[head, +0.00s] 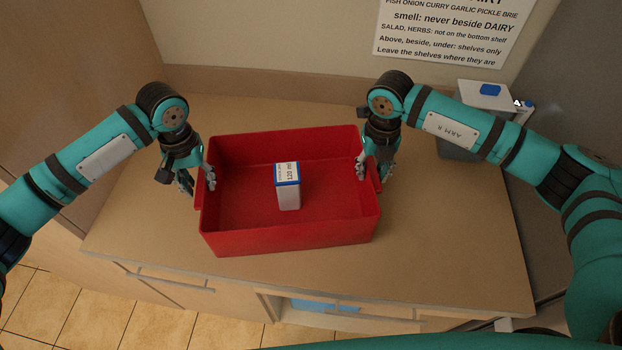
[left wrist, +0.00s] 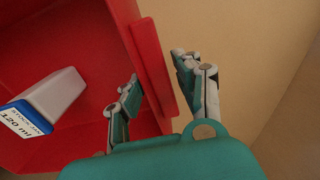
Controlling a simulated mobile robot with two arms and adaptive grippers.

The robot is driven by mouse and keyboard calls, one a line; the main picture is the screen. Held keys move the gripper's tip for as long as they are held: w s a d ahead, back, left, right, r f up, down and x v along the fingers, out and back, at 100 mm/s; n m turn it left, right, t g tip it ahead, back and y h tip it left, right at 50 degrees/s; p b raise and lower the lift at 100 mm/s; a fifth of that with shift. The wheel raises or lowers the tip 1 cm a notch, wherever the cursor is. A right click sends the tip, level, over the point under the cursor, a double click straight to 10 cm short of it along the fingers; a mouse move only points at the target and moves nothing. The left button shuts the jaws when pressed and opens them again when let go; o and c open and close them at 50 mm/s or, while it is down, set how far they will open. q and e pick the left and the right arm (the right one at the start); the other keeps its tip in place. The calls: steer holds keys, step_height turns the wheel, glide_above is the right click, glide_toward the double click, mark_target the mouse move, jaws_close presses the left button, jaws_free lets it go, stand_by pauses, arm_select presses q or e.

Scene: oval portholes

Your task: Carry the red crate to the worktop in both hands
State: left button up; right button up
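The red crate (head: 300,241) stands upright on the wooden worktop (head: 440,262). A white container with a blue lid, labelled 120 ml (head: 288,190), stands inside it. My left gripper (head: 197,180) is at the crate's left wall, one finger inside and one outside. In the left wrist view its fingers (left wrist: 162,85) are spread, with the red wall (left wrist: 150,62) between them and gaps visible. My right gripper (head: 374,170) straddles the right wall in the same way. Its fingers look spread, and its outer finger is partly hidden.
A grey bin with a white lid (head: 485,95) and blue patch stands at the back right of the worktop. A printed sign (head: 455,28) hangs on the wall behind. Free worktop lies in front and right of the crate. Drawers and tiled floor (head: 90,310) are below.

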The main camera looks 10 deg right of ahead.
arm_select(q)
steer(key=shift+o, duration=1.2)
steer(key=shift+r, duration=0.1)
arm_select(e)
steer(key=shift+o, duration=1.1)
steer(key=shift+r, duration=0.1)
arm_select(q)
steer(key=shift+o, duration=0.4)
steer(key=shift+s+d, duration=0.1)
arm_select(e)
steer(key=shift+o, duration=0.4)
steer(key=shift+s+a, duration=0.1)
arm_select(q)
steer(key=shift+r, duration=0.1)
steer(key=shift+r, duration=0.35)
arm_select(e)
steer(key=shift+a+r, duration=0.1)
steer(key=shift+r, duration=0.2)
arm_select(q)
step_height(320, 180, up, 11)
arm_select(e)
step_height(320, 180, up, 12)
steer(key=shift+f, duration=0.25)
